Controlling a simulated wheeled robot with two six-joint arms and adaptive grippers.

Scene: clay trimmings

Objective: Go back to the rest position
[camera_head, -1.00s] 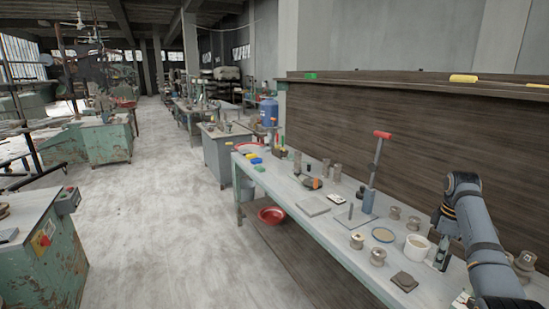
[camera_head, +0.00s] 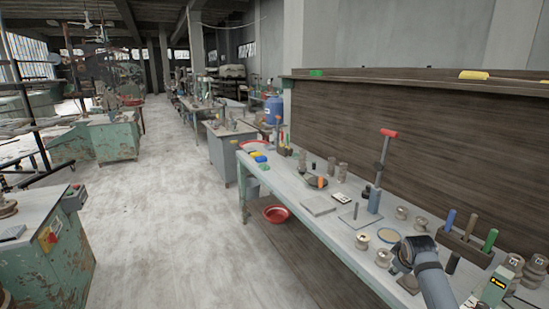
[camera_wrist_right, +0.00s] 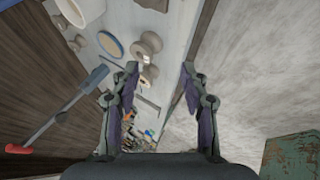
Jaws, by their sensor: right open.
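My right arm comes in from the lower right in the head view and reaches over the near edge of the workbench (camera_head: 290,205); its fingers are not clearly visible there. In the right wrist view my right gripper (camera_wrist_right: 160,68) has its two fingers spread apart with nothing between them. Beyond the fingertips lie the bench top and its edge, with a spool (camera_wrist_right: 148,42) close by the left finger. My left gripper and arm are not in view.
A lever tool with a red handle (camera_head: 389,132) stands on the bench. Spools, a blue-rimmed disc (camera_wrist_right: 110,45) and a block of coloured-handled tools (camera_head: 466,243) are near my right arm. A red bowl (camera_head: 276,214) sits below the bench.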

